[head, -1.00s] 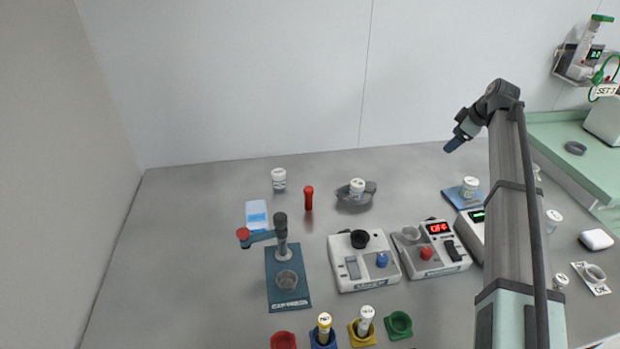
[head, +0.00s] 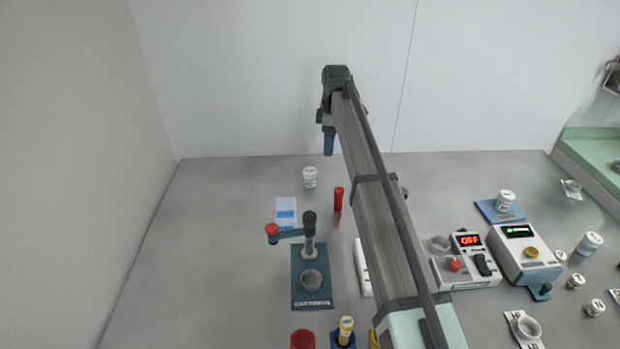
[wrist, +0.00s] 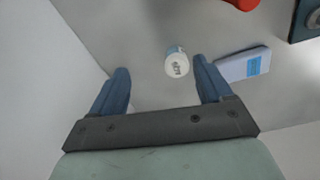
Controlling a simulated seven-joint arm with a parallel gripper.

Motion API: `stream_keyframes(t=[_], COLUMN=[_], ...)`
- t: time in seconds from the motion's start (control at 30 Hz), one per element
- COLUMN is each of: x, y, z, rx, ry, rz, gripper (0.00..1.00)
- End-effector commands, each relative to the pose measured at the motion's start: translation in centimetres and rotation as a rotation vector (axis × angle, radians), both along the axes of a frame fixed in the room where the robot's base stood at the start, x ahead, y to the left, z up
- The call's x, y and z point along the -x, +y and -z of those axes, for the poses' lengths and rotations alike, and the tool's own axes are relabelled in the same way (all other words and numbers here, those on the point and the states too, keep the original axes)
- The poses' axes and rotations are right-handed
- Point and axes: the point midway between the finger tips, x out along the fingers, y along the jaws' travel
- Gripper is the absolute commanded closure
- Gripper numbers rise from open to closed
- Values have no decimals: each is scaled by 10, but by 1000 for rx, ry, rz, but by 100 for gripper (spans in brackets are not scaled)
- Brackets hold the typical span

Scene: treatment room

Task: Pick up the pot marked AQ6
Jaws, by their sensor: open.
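A white pot (head: 310,177) stands upright alone at the back left of the bench, near the wall. In the wrist view its lid (wrist: 177,68) carries dark lettering, too small and turned to read surely as AQ6. My gripper (head: 328,145) points down above and slightly right of this pot in the head view. In the wrist view my gripper (wrist: 160,65) is open and empty. The pot shows between the fingers, nearer the right one, and beyond the tips. A second white pot (head: 504,200) stands on a blue pad at the right; its mark is unreadable.
A blue-and-white box (head: 286,212) and a red tube (head: 338,198) are near the lone pot. A stand with a red knob (head: 272,230) is in front. Several small pots lie or stand at the right. My arm hides part of the middle bench.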

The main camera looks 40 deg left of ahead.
Motion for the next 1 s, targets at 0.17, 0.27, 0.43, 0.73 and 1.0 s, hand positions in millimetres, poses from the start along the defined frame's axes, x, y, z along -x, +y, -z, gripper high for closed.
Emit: stream_keyframes(t=[0.17, 0.27, 0.43, 0.73, 1.0], x=[34, 41, 43, 43, 43], y=[31, 36, 37, 36, 37], z=[1, 2, 11, 58, 88], rx=[39, 48, 50, 50, 49], ry=[-2, -2, -3, -2, -3], rz=[-47, -56, -58, -58, -58], gripper=[21, 21, 21, 21, 21])
